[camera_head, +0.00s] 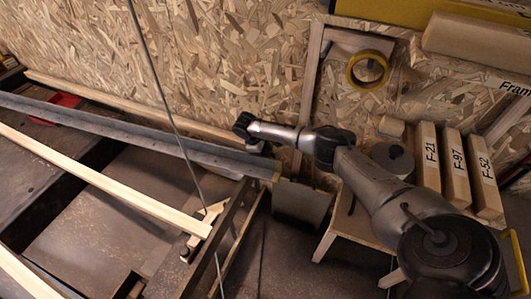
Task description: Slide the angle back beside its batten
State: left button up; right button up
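A long grey metal angle (130,129) runs from the left edge to the middle of the view, its right end beside the wall's foot. A pale wooden batten (150,108) lies behind it along the chipboard wall, with a narrow gap between them. A second batten (100,180) lies in front of the angle, running down to the right. My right arm reaches in from the lower right. Its gripper (257,148) is small and dark, just above the angle's right end; its fingers and any contact are unclear. My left gripper is not in view.
Labelled wooden blocks (456,168) and a tape roll (367,70) are at the right. A dark frame rail (212,238) crosses below the battens' right ends. A red object (66,101) lies behind the angle at left. Thin dark cables hang across the view.

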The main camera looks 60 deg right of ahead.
aim_at(260, 171)
grip_shut()
dwell(0.5)
jog(key=a+p, duration=0.1)
jog(key=a, duration=0.1)
jog(key=a+p, duration=0.1)
jog(key=p, duration=0.1)
jog(key=s+a+p, duration=0.1)
jog(key=a+p, duration=0.1)
jog(key=shift+a+r, duration=0.1)
jog(key=shift+a, duration=0.2)
jog(key=s+a+p, duration=0.1)
jog(key=a+p, duration=0.4)
jog(key=a, duration=0.3)
jog(key=s+a+m+p, duration=0.1)
jog(key=s+a+p, duration=0.1)
jog(key=a+p, duration=0.3)
jog(key=a, duration=0.3)
jog(key=shift+s+a+p, duration=0.25)
jog(key=shift+a+p, duration=0.05)
jog(key=shift+a, duration=0.05)
